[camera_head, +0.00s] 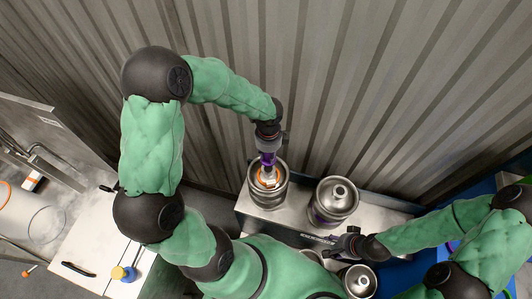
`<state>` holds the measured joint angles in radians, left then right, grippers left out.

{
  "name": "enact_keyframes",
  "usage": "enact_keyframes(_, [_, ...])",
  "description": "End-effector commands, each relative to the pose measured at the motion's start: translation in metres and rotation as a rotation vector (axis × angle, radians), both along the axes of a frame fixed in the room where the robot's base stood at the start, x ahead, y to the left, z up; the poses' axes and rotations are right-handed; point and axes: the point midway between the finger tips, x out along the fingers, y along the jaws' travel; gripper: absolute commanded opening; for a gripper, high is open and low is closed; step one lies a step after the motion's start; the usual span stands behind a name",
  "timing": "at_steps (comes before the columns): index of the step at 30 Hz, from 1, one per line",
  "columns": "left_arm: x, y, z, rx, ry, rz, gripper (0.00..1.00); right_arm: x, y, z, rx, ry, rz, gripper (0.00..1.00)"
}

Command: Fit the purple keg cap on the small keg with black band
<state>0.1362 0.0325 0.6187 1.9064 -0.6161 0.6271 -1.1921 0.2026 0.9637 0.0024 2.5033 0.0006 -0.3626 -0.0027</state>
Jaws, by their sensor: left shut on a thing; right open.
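My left gripper (268,176) points down at the top of a metal keg (254,198) on the steel table. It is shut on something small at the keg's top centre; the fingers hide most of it. Purple (268,159) shows at the gripper, but I cannot tell whether this is the purple cap or part of the gripper. My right gripper (330,240) is open, low in front of a second metal keg (337,195). A smaller metal keg (360,281) stands at the front, right of centre. I cannot make out which keg has the black band.
The steel table (298,213) has a bare strip between the two rear kegs. A corrugated metal wall (350,90) rises close behind. At the left is a white counter (85,245) with a yellow and blue item (123,273). Blue surfaces lie at the right.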

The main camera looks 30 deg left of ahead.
Motion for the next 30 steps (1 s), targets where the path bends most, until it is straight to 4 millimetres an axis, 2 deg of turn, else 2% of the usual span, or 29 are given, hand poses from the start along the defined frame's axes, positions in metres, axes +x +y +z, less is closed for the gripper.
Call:
enact_keyframes(19, [0.0,0.0,-0.051,0.0,0.0,0.003,0.04,0.0,0.0,-0.045,0.0,0.0,0.0,0.52])
enact_keyframes(30, [0.0,0.0,-0.058,0.0,0.0,0.004,0.03,0.0,0.0,-0.05,0.0,0.0,0.0,0.52])
